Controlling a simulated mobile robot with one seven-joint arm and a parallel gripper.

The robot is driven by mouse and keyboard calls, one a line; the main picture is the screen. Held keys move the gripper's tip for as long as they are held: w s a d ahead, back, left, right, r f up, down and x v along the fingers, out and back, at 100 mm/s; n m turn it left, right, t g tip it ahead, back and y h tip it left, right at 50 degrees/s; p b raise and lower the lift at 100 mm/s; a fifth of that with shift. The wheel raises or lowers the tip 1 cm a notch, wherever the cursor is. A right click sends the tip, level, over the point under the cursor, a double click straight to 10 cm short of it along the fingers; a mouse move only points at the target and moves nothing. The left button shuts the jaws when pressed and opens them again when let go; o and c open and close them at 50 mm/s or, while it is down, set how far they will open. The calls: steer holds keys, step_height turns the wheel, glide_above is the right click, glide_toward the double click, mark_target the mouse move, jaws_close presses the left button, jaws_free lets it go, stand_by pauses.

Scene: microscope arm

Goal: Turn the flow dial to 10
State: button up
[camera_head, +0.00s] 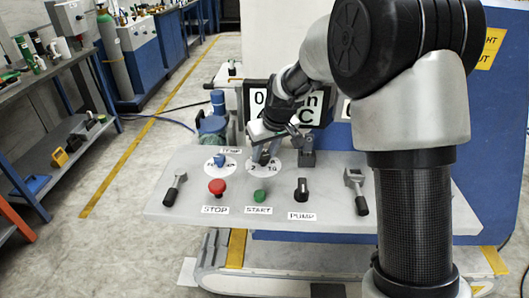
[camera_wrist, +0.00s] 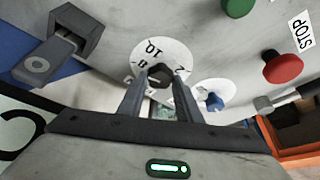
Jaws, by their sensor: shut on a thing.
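The flow dial's white plate (camera_head: 283,160) is on the grey control panel, under my gripper (camera_head: 263,156). In the wrist view its plate (camera_wrist: 172,52) shows the mark 10 at its far edge, with other marks partly hidden. Its dark knob (camera_wrist: 160,72) sits between the two fingertips of my gripper (camera_wrist: 159,86), which is shut on it. The fingers hide part of the knob, and I cannot clearly tell where its pointer stands.
A blue-knobbed TEMP dial (camera_head: 219,161) is to the left. A red STOP button (camera_head: 216,187), green START button (camera_head: 259,197) and black PUMP switch (camera_head: 301,189) are in front. Levers (camera_head: 175,188) (camera_head: 356,191) flank the panel.

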steer(key=shift+m, duration=0.3)
steer(key=m, duration=0.1)
steer(key=m+h+p, duration=0.1)
steer(key=m, duration=0.1)
steer(key=m+p, duration=0.1)
steer(key=shift+a+r+t+h, duration=0.1)
steer(key=shift+a+t+h, duration=0.2)
steer(key=shift+h, duration=0.1)
steer(key=shift+m+h+p, duration=0.5)
steer(key=shift+m+h, duration=0.4)
steer(key=shift+m, duration=1.4)
steer(key=o, duration=1)
steer(key=shift+o, duration=0.2)
steer(key=p+v, duration=0.1)
steer(key=v, duration=1.6)
steer(key=shift+r+p, duration=0.25)
steer(key=shift+p, duration=0.05)
